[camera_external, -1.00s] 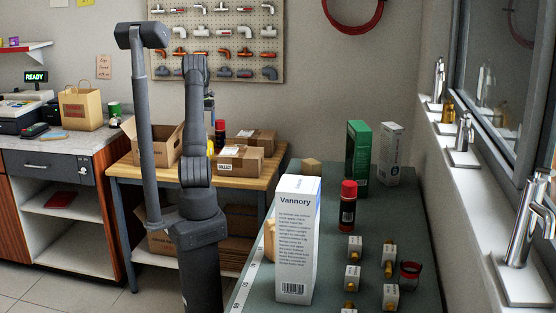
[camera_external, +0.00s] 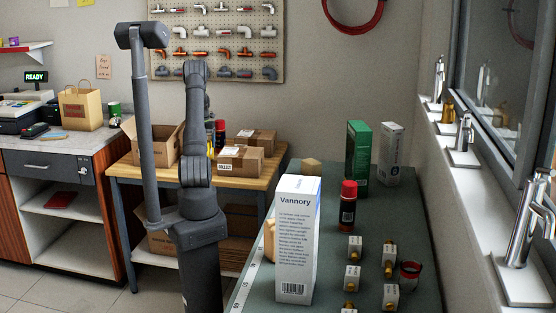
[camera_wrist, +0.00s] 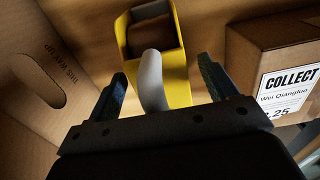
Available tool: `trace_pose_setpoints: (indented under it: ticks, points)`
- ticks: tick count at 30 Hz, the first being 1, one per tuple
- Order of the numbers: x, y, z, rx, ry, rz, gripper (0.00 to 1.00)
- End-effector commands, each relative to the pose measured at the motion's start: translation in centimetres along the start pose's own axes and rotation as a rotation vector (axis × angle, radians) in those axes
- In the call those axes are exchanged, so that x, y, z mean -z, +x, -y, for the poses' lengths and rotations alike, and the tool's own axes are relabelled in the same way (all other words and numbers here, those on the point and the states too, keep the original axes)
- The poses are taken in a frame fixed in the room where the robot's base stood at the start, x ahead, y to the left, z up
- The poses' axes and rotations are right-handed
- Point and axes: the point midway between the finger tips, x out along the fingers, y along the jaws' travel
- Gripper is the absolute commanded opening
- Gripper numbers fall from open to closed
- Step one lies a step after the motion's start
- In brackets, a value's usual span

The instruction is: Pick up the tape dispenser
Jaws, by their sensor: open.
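The yellow tape dispenser (camera_wrist: 178,62) with a grey curved part (camera_wrist: 151,80) is in the wrist view, on the wooden table top between cardboard boxes. It holds a brown roll of tape. My gripper (camera_wrist: 163,72) is open, with one dark finger to the left and one to the right of the dispenser's near part. The fingers appear apart from it. In the external view only a small bit of yellow (camera_external: 210,147) shows beside my arm. My arm hides the rest of it and the gripper.
An open cardboard box (camera_wrist: 35,80) stands close on the left, and a closed box (camera_wrist: 275,70) labelled COLLECT on the right. A red spray can (camera_external: 220,132) stands behind on the wooden table (camera_external: 130,172). The green bench holds a tall white Vannory box (camera_external: 297,240).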

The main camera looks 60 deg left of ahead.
Motion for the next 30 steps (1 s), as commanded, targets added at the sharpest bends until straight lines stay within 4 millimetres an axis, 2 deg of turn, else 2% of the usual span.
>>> trace_pose_setpoints:
  ticks: [2,3,12,19,22,30]
  points:
    - [0.0,0.0,0.0,0.000,0.000,0.000,0.78]
    - [0.0,0.0,0.0,0.000,0.000,0.000,0.74]
    - [0.0,0.0,0.0,0.000,0.000,0.000,0.16]
    - [-0.1,-0.2,0.0,0.000,0.000,0.002,0.16]
    - [-0.1,-1.1,0.0,-0.001,0.000,0.003,0.16]
    - [-0.1,-6.2,0.0,-0.001,0.000,0.004,0.16]
